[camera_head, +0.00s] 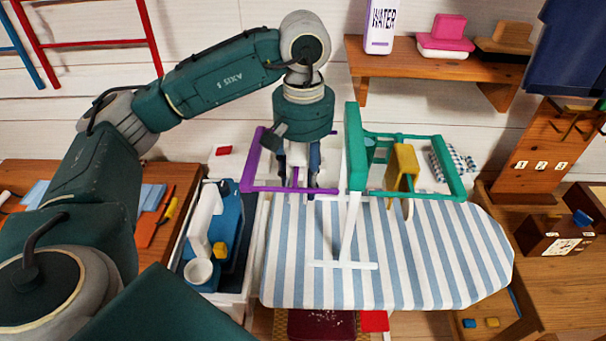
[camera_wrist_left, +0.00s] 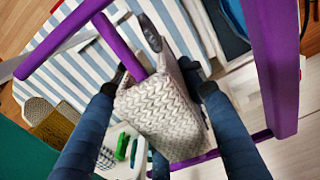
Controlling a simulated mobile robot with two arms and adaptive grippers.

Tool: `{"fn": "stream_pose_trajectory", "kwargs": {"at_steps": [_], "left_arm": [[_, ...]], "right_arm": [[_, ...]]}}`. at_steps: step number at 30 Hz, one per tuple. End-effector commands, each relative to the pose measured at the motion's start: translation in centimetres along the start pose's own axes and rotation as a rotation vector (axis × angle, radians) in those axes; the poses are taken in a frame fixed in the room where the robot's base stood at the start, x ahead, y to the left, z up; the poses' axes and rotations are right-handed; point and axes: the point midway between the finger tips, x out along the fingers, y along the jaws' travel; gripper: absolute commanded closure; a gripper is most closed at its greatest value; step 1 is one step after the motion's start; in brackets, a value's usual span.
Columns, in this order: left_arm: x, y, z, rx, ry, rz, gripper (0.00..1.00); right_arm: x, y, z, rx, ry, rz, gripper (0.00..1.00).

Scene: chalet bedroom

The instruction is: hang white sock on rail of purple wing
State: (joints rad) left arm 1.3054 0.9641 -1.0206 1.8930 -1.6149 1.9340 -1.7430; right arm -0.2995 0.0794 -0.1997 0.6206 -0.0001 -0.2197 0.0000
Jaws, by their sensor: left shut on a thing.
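The drying rack stands on the striped ironing board, with its purple wing (camera_head: 262,189) on the left and its green wing (camera_head: 420,193) on the right. My left gripper (camera_head: 300,185) points down at the purple wing. In the left wrist view, my left gripper (camera_wrist_left: 155,80) is shut on the white knitted sock (camera_wrist_left: 165,118), which is between its fingers. A purple rail (camera_wrist_left: 122,45) meets the sock's upper part there; I cannot tell whether the sock is over it or only against it. In the head view the sock is mostly hidden by my gripper. My right gripper is not in view.
A yellow sock (camera_head: 404,160) hangs on the green wing. The striped ironing board (camera_head: 460,260) is largely clear at the front. A blue and white appliance (camera_head: 228,235) stands in a tray to the left. A wooden shelf (camera_head: 430,67) is on the wall behind.

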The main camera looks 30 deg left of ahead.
Motion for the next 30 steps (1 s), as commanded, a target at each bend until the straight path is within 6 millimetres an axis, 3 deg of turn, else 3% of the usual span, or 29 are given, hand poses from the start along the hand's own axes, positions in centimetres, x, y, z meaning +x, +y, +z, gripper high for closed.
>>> {"fn": "stream_pose_trajectory", "kwargs": {"at_steps": [6, 7, 9, 10, 20, 23, 30], "left_arm": [[0.0, 0.0, 0.0, 0.0, 0.0, 0.0, 0.8], [0.0, 0.0, 0.0, 0.0, 0.0, 0.0, 0.52], [0.0, 0.0, 0.0, 0.0, 0.0, 0.0, 0.38], [0.0, 0.0, 0.0, 0.0, 0.0, 0.0, 0.36], [-0.3, 0.0, 0.0, 0.0, 0.001, 0.001, 0.36], [-1.3, 0.1, -0.1, 0.0, 0.003, 0.003, 0.36], [-5.7, 0.1, -0.1, -0.001, 0.007, 0.003, 0.36]], "right_arm": [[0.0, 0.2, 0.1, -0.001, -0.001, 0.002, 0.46], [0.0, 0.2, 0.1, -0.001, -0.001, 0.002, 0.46], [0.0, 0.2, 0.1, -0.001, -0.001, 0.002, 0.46], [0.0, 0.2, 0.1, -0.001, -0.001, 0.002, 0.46], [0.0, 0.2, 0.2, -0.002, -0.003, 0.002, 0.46], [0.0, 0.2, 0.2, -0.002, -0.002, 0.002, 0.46], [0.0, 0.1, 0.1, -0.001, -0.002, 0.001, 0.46]]}}
